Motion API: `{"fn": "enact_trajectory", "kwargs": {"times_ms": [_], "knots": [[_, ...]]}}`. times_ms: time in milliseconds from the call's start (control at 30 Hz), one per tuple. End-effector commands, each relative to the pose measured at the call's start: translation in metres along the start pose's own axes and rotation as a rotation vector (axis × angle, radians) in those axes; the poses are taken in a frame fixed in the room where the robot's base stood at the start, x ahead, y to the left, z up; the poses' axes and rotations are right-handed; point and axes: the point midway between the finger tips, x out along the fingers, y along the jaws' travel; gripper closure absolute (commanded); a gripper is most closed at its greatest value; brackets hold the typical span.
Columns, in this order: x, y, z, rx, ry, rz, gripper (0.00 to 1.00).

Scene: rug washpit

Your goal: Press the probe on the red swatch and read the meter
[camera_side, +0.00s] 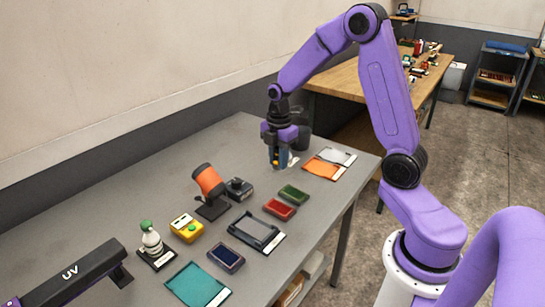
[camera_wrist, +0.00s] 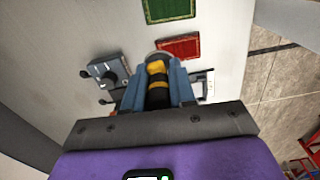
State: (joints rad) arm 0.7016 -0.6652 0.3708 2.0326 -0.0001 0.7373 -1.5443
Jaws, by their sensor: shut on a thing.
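My gripper (camera_side: 277,163) is shut on a black probe with a yellow band (camera_wrist: 157,76) and holds it above the table, pointing down. The probe's tip is hidden in the wrist view. The red swatch (camera_side: 279,209) lies flat on the table, in front of and below my gripper in the side view. In the wrist view the red swatch (camera_wrist: 181,47) shows just beyond the fingertips. The probe looks clear of it. A yellow device with a green spot (camera_side: 187,228) stands further left; I cannot tell whether it is the meter, and no reading is legible.
The green swatch (camera_side: 293,194) lies beside the red one, and a dark blue swatch (camera_side: 226,258) lies nearer. A grey tray (camera_side: 256,232), a knobbed device (camera_side: 238,188), an orange tool on a stand (camera_side: 208,182) and a bottle (camera_side: 151,240) surround them. A UV lamp (camera_side: 72,275) stands left.

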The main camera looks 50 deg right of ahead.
Motion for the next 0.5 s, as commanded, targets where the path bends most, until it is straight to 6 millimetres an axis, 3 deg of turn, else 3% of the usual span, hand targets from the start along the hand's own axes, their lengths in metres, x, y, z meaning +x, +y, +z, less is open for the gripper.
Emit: {"fn": "enact_trajectory", "kwargs": {"times_ms": [233, 500], "knots": [[0.031, -0.027, -0.029, -0.005, 0.0, -0.005, 1.0], [0.049, -0.033, -0.035, -0.001, 0.0, -0.003, 1.0]]}}
